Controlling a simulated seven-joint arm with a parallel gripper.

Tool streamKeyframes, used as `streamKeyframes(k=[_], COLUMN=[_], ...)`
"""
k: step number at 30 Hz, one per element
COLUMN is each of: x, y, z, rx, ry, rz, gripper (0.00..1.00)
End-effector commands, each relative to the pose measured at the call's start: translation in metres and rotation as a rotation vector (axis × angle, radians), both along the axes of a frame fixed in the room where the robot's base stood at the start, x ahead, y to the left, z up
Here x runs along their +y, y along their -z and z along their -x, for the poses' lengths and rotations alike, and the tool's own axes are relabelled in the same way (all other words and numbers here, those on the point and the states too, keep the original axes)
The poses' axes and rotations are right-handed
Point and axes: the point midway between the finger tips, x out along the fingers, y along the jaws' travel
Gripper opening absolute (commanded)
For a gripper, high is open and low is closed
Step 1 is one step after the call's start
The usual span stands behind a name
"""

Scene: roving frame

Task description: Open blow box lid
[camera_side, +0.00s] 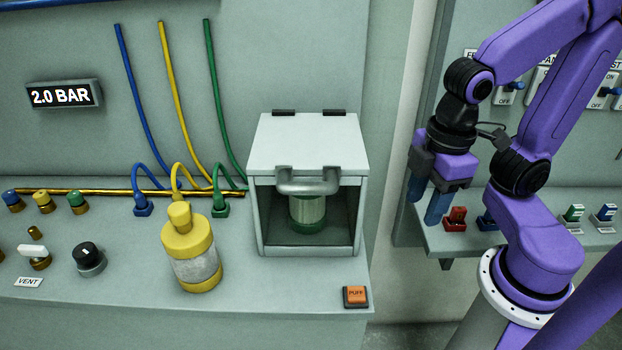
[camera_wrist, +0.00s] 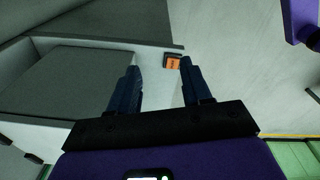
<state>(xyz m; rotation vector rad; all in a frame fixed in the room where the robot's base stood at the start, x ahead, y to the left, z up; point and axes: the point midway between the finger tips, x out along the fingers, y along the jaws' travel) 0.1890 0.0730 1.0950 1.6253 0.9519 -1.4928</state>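The blow box (camera_side: 262,222) stands on the grey bench, with clear walls or an open front. Its pale lid (camera_side: 308,143) lies flat and shut on top, with two dark hinges at the back edge. A grey bar handle (camera_side: 308,184) sticks out at the lid's front edge. A pale cylinder with a green base (camera_side: 307,213) stands inside, partly hidden by the handle. My gripper (camera_side: 430,215) hangs well to the right of the box, its blue fingers pointing down. The wrist view shows the fingers (camera_wrist: 158,85) apart and nothing between them.
An orange PUFF button (camera_side: 356,295) sits at the bench's front right corner; it also shows in the wrist view (camera_wrist: 172,61). A yellow bottle (camera_side: 190,255) stands left of the box. A side shelf with red and blue connectors (camera_side: 455,218) lies near my gripper.

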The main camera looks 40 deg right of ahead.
Motion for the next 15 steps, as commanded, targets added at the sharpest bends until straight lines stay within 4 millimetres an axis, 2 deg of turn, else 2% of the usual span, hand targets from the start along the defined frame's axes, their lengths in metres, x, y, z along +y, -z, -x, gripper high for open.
streamKeyframes(k=[1, 6, 15], x=[0.01, 0.036, 0.074], y=[-0.011, -0.048, -0.116], z=[-0.01, -0.038, -0.067], rx=[-0.02, -0.086, -0.204], ry=[0.003, 0.034, 0.118], rz=[-0.015, -0.043, -0.097], gripper=[0.48, 0.48, 0.48])
